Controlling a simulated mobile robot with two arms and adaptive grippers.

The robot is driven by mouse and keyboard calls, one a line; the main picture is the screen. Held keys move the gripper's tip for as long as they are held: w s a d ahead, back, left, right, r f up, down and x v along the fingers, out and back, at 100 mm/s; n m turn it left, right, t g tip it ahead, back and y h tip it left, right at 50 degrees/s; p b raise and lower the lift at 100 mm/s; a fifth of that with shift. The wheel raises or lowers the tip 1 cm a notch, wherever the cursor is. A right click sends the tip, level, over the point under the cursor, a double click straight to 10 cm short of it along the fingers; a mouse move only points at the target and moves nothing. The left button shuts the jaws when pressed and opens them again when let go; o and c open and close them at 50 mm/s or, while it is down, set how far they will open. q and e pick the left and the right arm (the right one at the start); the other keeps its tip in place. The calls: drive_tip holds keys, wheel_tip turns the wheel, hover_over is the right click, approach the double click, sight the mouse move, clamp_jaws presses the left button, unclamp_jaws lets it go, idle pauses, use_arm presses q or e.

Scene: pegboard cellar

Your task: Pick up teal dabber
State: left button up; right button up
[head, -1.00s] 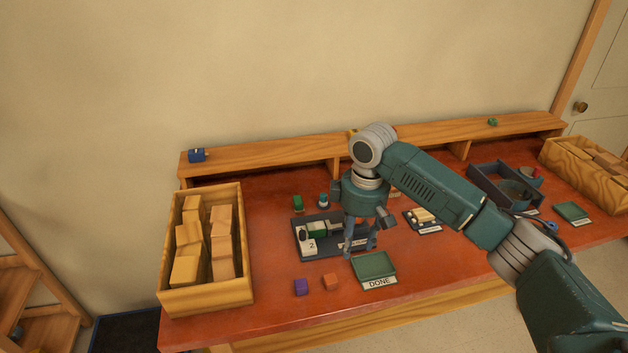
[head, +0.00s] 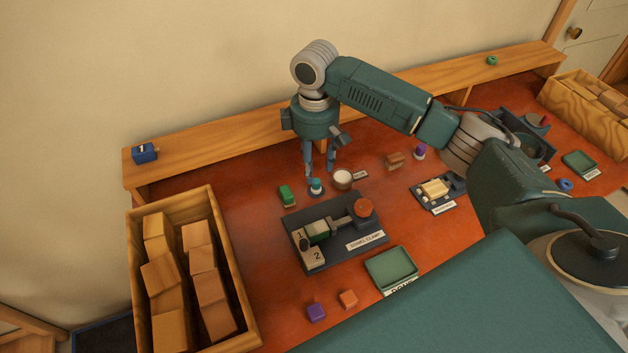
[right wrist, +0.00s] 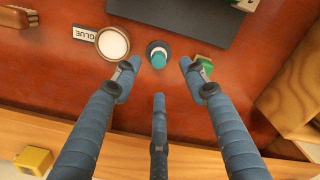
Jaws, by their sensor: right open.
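The teal dabber (head: 316,186) stands on the red tabletop, between a green block and the white glue pot (head: 343,178). In the right wrist view the dabber (right wrist: 158,56) has a teal top on a dark round base. It lies just past my fingertips, near the middle of the gap between them. My right gripper (head: 320,172) points down above and just behind the dabber, open and empty. Its spread fingers (right wrist: 156,75) show in the right wrist view, apart from the dabber. My left gripper is not in view.
The green block (head: 287,195) is close on the dabber's left. A wooden shelf (head: 220,151) runs behind. A wooden bin of blocks (head: 239,307) stands at left.

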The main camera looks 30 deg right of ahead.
sight(316, 181)
drive_tip(key=shift+f, duration=0.8)
wheel_tip(316, 181, down, 4)
drive_tip(key=shift+s+d+f+p, duration=0.15)
drive_tip(key=shift+p, duration=0.85)
drive_tip(key=shift+f, duration=0.5)
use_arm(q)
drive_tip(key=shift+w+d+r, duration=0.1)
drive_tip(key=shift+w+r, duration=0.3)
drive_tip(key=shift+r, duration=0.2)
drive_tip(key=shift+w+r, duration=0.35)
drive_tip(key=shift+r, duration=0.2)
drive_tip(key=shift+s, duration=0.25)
use_arm(e)
drive_tip(key=c, duration=0.9)
drive_tip(key=shift+c, duration=0.2)
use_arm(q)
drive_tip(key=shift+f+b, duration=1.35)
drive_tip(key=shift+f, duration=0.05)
use_arm(e)
wheel_tip(316, 181, up, 20)
